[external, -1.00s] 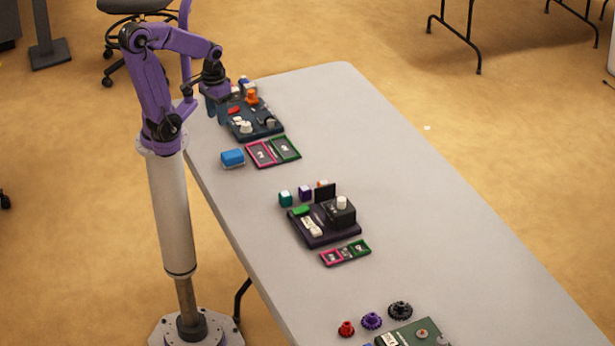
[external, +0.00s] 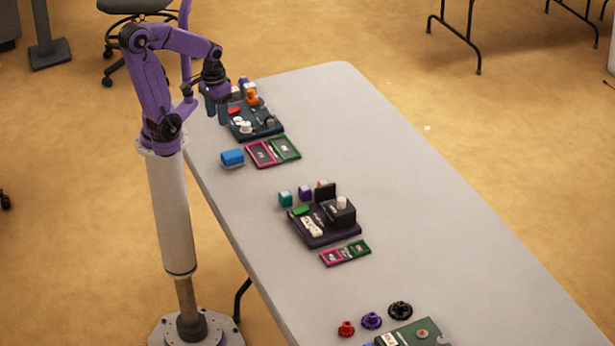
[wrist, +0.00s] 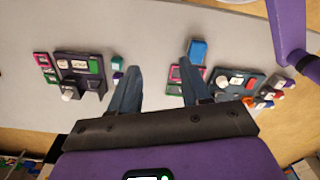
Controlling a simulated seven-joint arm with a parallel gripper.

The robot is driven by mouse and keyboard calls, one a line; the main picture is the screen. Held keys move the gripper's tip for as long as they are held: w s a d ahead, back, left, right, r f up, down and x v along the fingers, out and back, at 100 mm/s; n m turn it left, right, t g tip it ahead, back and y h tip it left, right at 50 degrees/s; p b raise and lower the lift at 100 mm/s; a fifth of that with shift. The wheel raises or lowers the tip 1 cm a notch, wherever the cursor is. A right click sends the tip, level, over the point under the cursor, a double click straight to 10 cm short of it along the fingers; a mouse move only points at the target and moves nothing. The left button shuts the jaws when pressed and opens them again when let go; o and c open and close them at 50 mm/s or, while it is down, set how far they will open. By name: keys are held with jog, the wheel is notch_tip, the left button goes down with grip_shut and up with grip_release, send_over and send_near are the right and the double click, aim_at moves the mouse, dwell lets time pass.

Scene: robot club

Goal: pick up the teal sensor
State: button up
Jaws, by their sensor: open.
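The teal sensor (external: 285,199) is a small block with a pale top. It stands on the table at the left end of a short row beside the middle dark board. In the wrist view the teal sensor (wrist: 117,61) is small, left of the fingers. My gripper (external: 216,110) is open and empty, at the far end of the table and well away from the sensor. Its two fingers also show apart in the wrist view (wrist: 160,78), with bare table between their tips.
The middle board (external: 320,236) carries a black box. A blue block (external: 232,157), framed trays (external: 273,151) and the far board (external: 265,132) lie near my gripper. Gears (external: 371,320) sit at the front.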

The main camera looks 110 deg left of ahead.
jog(key=n, duration=1.4)
send_over(285, 193)
notch_tip(285, 193, down, 8)
notch_tip(285, 193, down, 12)
jog(key=shift+s+r, duration=0.1)
jog(key=shift+w+f, duration=0.2)
jog(key=shift+f, duration=2.55)
jog(key=c, duration=0.7)
